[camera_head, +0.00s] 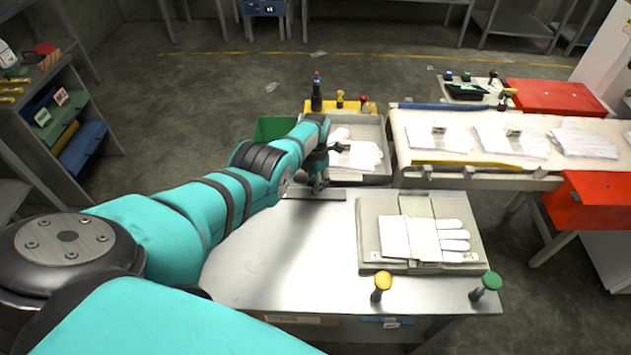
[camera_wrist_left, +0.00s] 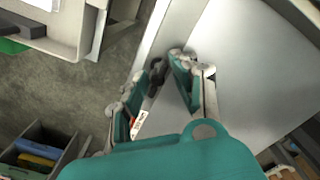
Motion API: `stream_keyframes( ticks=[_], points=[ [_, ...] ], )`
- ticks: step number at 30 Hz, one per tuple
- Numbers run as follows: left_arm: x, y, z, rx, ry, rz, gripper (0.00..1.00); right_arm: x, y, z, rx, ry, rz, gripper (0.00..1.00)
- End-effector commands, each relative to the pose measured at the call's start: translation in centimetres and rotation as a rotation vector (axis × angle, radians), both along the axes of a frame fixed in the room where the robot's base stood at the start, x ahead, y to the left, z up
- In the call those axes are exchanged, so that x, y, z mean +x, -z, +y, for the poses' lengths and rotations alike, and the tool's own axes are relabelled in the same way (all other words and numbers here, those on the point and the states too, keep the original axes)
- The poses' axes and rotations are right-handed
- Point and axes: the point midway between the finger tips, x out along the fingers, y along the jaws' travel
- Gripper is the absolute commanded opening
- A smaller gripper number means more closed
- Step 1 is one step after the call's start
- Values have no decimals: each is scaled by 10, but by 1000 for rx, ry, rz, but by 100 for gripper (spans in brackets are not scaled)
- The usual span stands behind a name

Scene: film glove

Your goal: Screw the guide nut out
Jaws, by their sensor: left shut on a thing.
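My left gripper (camera_head: 320,180) is at the back left edge of the metal table (camera_head: 270,250), by a dark flat strip (camera_head: 315,194). In the left wrist view, my left gripper (camera_wrist_left: 168,62) has its teal fingers close together at the tips, over the table's edge. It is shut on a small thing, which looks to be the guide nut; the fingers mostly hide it. A dark bar shows beside the left finger, and a small white and red label (camera_wrist_left: 138,120) lies below it. My right gripper is not in view.
A grey plate with a white glove (camera_head: 410,236) lies on the table's right. A yellow knob (camera_head: 382,282) and a green knob (camera_head: 490,281) stand at its front. Behind are a tray of gloves (camera_head: 362,152), a green bin (camera_head: 272,128) and a conveyor (camera_head: 470,152).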

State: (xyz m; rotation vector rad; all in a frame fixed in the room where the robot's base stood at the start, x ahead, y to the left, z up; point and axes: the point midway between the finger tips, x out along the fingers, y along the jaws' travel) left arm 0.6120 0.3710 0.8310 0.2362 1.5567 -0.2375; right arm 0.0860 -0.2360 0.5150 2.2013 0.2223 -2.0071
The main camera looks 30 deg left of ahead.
Motion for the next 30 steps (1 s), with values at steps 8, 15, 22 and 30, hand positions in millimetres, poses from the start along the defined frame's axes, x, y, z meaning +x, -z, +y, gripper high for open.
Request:
stream_keyframes(
  ticks=[8, 15, 22, 30],
  points=[
    [-1, -1, 6, 10, -78, -1, 0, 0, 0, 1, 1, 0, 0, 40],
    [-1, 0, 7, 12, -88, 1, 0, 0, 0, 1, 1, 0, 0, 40],
    [-2, 0, 7, 12, -87, 2, 30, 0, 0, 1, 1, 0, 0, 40],
    [-1, 0, 5, 9, -84, 2, 40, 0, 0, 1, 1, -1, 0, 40]
  ],
)
